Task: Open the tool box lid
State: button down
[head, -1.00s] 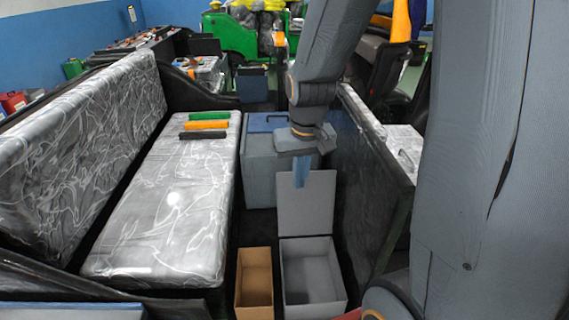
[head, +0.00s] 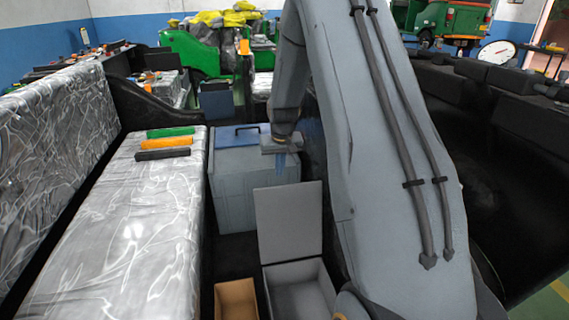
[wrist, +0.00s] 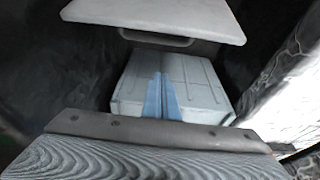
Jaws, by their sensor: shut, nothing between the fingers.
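Two boxes could be the tool box. My gripper (head: 281,165) is shut and empty, above the lid's upper edge and overlapping the tall box in the picture. In the wrist view, the blue fingers (wrist: 160,97) are together in front of a pale grooved box (wrist: 190,85). A pale panel (wrist: 160,15) with a handle is above it.
A brown open box (head: 236,299) stands left of the low grey box. The plastic-covered seat (head: 130,230) is on the left, with green, orange and black blocks (head: 164,143) on it. My arm hides much of the right side.

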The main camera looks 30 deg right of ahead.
jog(key=shift+s+a+f+p, duration=0.1)
jog(key=shift+s+f+p, duration=0.15)
jog(key=shift+s+f, duration=0.35)
jog(key=shift+s+a+f+p, duration=0.1)
jog(key=shift+s+f+p, duration=0.15)
jog(key=shift+f, duration=0.65)
jog(key=shift+s+a+f+p, duration=0.1)
jog(key=shift+s+f+p, duration=0.15)
jog(key=shift+s+f, duration=0.35)
jog(key=shift+w+f, duration=0.15)
